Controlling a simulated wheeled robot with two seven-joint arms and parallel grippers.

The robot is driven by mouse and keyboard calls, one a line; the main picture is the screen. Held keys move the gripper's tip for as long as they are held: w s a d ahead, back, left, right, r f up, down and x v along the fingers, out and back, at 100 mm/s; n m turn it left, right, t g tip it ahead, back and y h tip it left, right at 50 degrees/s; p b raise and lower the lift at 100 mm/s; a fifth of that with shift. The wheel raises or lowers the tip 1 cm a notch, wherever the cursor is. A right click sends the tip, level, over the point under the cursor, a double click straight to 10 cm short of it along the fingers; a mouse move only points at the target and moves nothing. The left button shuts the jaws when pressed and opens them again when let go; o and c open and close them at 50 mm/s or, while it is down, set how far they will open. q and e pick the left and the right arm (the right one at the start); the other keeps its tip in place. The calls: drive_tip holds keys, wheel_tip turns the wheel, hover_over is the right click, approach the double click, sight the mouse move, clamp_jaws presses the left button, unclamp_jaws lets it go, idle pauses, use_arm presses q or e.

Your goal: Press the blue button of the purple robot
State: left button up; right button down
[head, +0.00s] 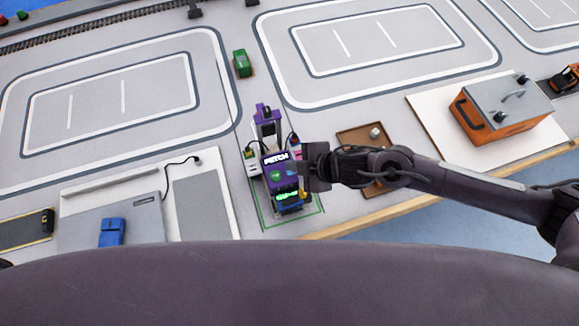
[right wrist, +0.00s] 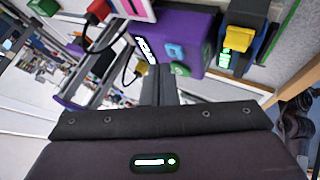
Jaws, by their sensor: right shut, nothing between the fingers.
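The purple robot (head: 281,182) with a "FETCH" label stands upright on the table inside a green outline. In the right wrist view its purple body (right wrist: 198,32) carries a light blue button (right wrist: 175,51) and a green button (right wrist: 180,69). My right gripper (head: 312,167) is at the right side of the purple robot in the head view. In the right wrist view its dark fingers (right wrist: 158,72) are together and empty, just left of and below the blue button. I cannot tell whether they touch the purple body. My left gripper is not in view.
A brown tray (head: 350,139) lies behind my right forearm. An orange toolbox (head: 507,117) stands on a white board at the right. A green toy car (head: 242,63) is further back. A grey panel with a blue block (head: 112,232) lies at the left.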

sight(295, 174)
drive_tip(key=shift+r, duration=0.35)
wheel_tip(295, 174, up, 6)
drive_tip(key=p, duration=0.5)
drive_tip(key=shift+f+p, duration=0.1)
drive_tip(key=shift+p, duration=0.25)
drive_tip(key=shift+d, duration=0.1)
